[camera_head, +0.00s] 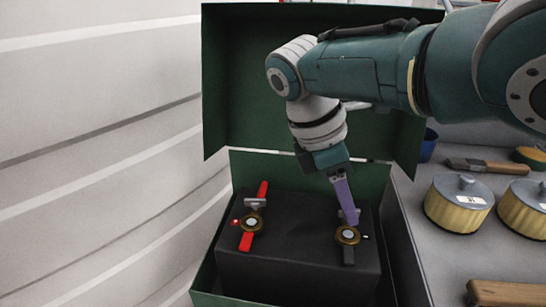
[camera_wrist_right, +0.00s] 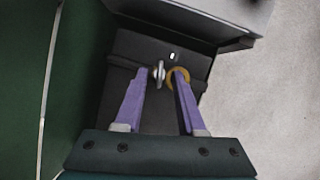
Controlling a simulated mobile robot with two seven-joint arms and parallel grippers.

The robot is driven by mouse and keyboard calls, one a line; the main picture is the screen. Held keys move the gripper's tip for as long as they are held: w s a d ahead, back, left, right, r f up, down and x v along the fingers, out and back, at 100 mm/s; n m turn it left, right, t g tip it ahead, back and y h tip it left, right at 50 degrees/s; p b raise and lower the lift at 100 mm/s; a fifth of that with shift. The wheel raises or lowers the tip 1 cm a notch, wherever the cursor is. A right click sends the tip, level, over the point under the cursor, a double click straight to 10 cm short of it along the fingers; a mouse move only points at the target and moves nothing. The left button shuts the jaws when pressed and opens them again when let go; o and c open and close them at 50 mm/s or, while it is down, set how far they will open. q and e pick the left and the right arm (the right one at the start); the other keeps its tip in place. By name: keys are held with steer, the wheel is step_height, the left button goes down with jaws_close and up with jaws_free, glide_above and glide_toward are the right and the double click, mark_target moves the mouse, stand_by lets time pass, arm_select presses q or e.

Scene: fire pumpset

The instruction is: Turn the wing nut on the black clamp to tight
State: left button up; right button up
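The black clamp (camera_head: 348,256) lies on the dark block on the right side of the open green box. It has a brass ring with a pale centre (camera_head: 347,235), and the ring also shows in the wrist view (camera_wrist_right: 184,73). Its silver wing nut (camera_wrist_right: 158,73) shows between my purple fingertips, nearer the left one. My right gripper (camera_head: 346,212) points down at the black clamp from above, and its fingers are apart in the wrist view (camera_wrist_right: 160,80). I cannot tell whether a finger touches the nut. My left gripper is not in view.
A red clamp (camera_head: 247,240) lies to the left on the same dark block (camera_head: 300,262). The green box's raised lid (camera_head: 235,80) stands behind my right arm. Yellow-sided round tins (camera_head: 457,212) and a brush (camera_head: 485,165) are on the grey surface at right.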

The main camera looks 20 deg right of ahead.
steer(key=p+v, duration=0.3)
steer(key=v, duration=0.6)
steer(key=shift+r, duration=0.35)
steer(key=shift+a, duration=0.1)
